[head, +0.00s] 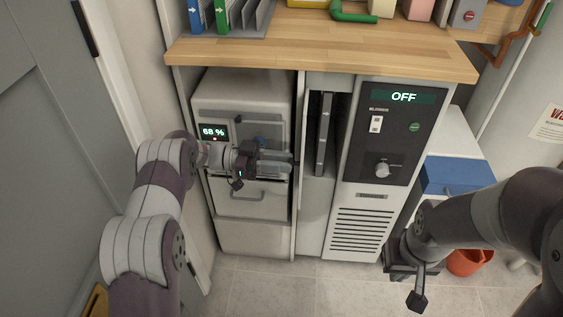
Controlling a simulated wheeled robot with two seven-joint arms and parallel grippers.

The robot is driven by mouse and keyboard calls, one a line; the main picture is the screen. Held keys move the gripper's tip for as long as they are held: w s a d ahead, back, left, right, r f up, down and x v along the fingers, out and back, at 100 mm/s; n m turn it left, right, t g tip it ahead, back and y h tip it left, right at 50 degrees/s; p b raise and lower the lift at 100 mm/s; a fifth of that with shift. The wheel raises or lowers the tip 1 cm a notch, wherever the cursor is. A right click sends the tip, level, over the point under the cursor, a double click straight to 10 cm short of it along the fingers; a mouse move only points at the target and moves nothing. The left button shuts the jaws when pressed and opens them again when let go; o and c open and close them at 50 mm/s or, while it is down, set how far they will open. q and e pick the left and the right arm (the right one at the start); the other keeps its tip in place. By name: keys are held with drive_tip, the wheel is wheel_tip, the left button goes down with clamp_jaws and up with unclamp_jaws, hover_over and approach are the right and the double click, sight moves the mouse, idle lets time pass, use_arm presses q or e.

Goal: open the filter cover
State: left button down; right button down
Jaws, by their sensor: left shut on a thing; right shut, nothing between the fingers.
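A pale machine (258,90) with a "68 %" display (214,132) stands under the counter at the left. No part is labelled as the filter cover; its front has an upper panel with a blue part (262,143) and a lower panel with a bar handle (248,194). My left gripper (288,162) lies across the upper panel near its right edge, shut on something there. The fingers hide what they hold; I cannot tell the exact part. My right gripper (398,270) is shut and empty, low in front of the right machine's bottom right corner.
A machine with an "OFF" display (404,97), a knob (382,170) and vent slots stands to the right. The wooden counter (320,45) overhangs both. A blue box (455,175) and orange bucket (470,262) are at right.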

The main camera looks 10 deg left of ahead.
use_arm(q)
drive_tip(key=c, duration=0.9)
unclamp_jaws()
drive_tip(key=shift+c, duration=0.2)
drive_tip(key=shift+r, duration=0.1)
drive_tip(key=s+d+r+p, duration=0.4)
drive_tip(key=d+r+p, duration=0.1)
drive_tip(key=d+r, duration=0.5)
drive_tip(key=shift+s+d+r, duration=0.25)
drive_tip(key=shift+d+r, duration=0.15)
drive_tip(key=shift+r, duration=0.05)
